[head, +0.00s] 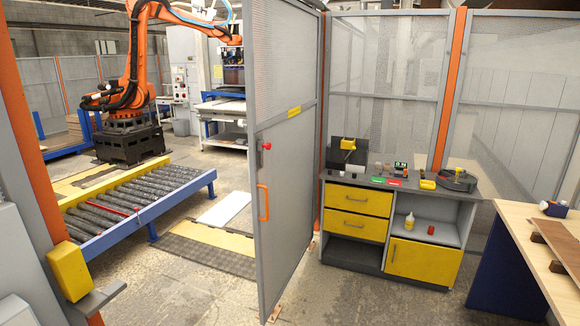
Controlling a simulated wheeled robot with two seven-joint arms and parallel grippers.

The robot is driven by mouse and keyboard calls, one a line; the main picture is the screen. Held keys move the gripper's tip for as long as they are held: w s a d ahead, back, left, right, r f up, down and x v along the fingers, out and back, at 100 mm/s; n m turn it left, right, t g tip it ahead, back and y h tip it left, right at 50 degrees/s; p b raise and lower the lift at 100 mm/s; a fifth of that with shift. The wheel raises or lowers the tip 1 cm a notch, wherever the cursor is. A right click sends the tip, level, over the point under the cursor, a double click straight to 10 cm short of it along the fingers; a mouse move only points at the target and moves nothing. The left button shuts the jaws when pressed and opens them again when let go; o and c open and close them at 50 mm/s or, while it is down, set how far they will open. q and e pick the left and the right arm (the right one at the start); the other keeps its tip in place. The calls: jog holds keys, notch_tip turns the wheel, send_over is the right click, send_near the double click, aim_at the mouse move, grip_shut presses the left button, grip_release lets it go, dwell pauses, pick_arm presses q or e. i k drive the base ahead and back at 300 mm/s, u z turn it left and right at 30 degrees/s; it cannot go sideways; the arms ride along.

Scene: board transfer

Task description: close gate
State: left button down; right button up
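The gate (285,165) is a tall grey mesh panel in a metal frame, standing swung open near the middle of the head view. It has an orange pull handle (262,202) and a red knob (266,146) on its near edge. Its far side meets an orange post (321,100). The opening lies between the gate and an orange post (32,150) at the left, which carries a yellow box (70,272). Neither of my grippers shows in the head view.
Through the opening are a roller conveyor (130,200) and a large orange robot arm (137,60). Right of the gate stands a grey workbench (345,262) with yellow drawers. A wooden table (520,240) is at the far right. The floor (200,295) before the opening is clear.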

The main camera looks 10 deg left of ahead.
aim_at(255, 129)
jog(key=u, duration=0.15)
jog(key=i, duration=1.65)
jog(key=z, duration=0.95)
jog(key=i, duration=0.25)
jog(key=u, duration=0.4)
